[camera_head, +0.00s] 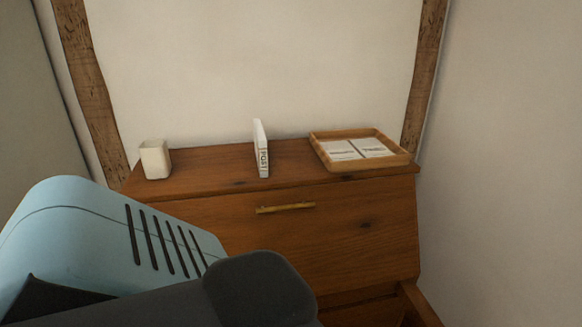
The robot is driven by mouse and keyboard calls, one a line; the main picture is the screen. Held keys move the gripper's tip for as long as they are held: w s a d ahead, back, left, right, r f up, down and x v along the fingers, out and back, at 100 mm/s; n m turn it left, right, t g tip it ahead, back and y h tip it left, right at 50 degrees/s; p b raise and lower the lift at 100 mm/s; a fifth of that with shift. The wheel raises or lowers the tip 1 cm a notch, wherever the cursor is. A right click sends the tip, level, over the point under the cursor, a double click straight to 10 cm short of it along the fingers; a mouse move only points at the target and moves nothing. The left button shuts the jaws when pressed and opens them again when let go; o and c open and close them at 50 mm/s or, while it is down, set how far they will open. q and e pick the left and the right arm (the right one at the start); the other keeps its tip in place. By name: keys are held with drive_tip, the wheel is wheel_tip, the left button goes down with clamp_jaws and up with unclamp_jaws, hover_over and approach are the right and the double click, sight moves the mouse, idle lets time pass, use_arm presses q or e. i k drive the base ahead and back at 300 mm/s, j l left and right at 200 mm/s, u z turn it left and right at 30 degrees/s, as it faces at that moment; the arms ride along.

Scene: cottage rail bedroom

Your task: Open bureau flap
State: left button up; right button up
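The wooden bureau (215,182) stands against the far wall. Its sloping front flap (355,205) is closed, flush with the body. A thin brass-coloured handle (285,208) runs across the upper middle of the flap. My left arm comes in from the lower left and covers the lower left part of the bureau front. The arm's end is below the handle in the picture and appears apart from it. The fingers of my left gripper do not show. My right gripper is not in view.
On the bureau top are a white cup (155,160) at left, an upright white book (261,148) in the middle and a wooden tray (398,161) with white cards at right. A wooden rail (421,303) juts forward at lower right. Walls stand close on both sides.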

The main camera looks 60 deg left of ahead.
sight(340, 238)
drive_tip(key=u, duration=1.8)
drive_tip(key=i, duration=0.5)
